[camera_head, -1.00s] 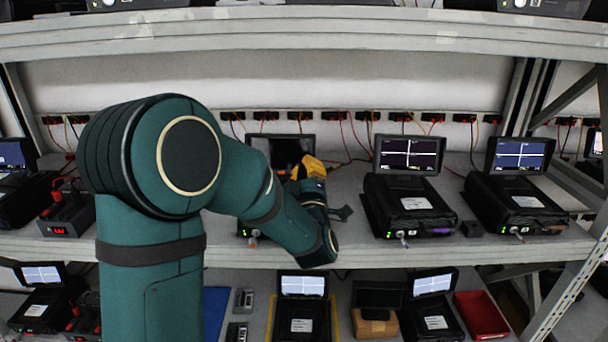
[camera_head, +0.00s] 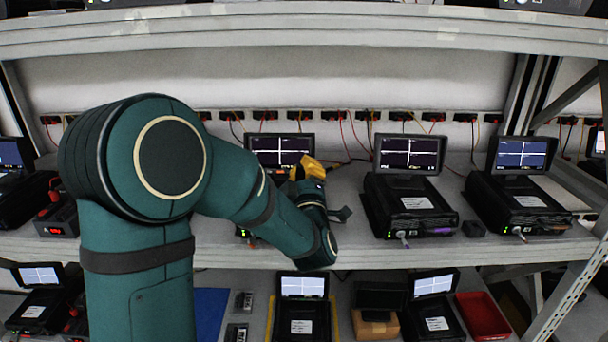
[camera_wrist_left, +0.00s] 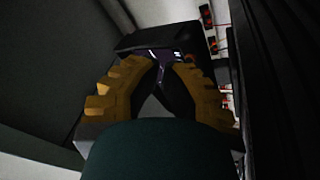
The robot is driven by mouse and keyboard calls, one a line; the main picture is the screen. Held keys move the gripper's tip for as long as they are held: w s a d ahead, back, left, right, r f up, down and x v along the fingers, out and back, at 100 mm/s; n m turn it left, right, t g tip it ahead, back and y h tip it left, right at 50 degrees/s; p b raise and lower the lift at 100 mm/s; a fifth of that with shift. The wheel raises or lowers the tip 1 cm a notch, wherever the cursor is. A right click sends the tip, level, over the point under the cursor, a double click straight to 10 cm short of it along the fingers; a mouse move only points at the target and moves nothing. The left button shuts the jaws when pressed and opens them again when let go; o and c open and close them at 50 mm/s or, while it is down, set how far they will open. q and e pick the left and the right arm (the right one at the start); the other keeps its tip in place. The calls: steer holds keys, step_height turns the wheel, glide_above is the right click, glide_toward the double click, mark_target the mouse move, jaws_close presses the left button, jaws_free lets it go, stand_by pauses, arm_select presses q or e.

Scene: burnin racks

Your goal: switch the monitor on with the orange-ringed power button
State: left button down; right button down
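The monitor (camera_head: 281,151) stands on the middle shelf behind my left arm. Its screen is lit, with white lines on a dark ground. Most of its black case is hidden by my arm; green lights (camera_head: 243,233) show at the case's front left. My left gripper (camera_head: 309,168) has yellow fingers and is in front of the screen's lower right in the head view. In the left wrist view its fingertips (camera_wrist_left: 164,72) come together with nothing held, and a purplish screen shows beyond them. My right gripper is out of view.
Two similar lit units (camera_head: 408,205) and (camera_head: 515,200) stand to the right on the same shelf. A small black block (camera_head: 473,229) lies between them. Red and yellow cables run to sockets along the back wall. The lower shelf holds more units and a red tray (camera_head: 481,314).

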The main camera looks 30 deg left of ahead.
arm_select(q)
steer(key=shift+s, duration=0.25)
steer(key=shift+d, duration=0.1)
steer(key=shift+s+d+r, duration=0.3)
steer(key=shift+s+d, duration=0.1)
steer(key=shift+s, duration=0.15)
steer(key=shift+s+d+r, duration=0.3)
steer(key=shift+s+d, duration=0.1)
steer(key=shift+s, duration=0.35)
steer(key=shift+s+d+r, duration=0.3)
steer(key=shift+s+d, duration=0.1)
steer(key=shift+s, duration=0.35)
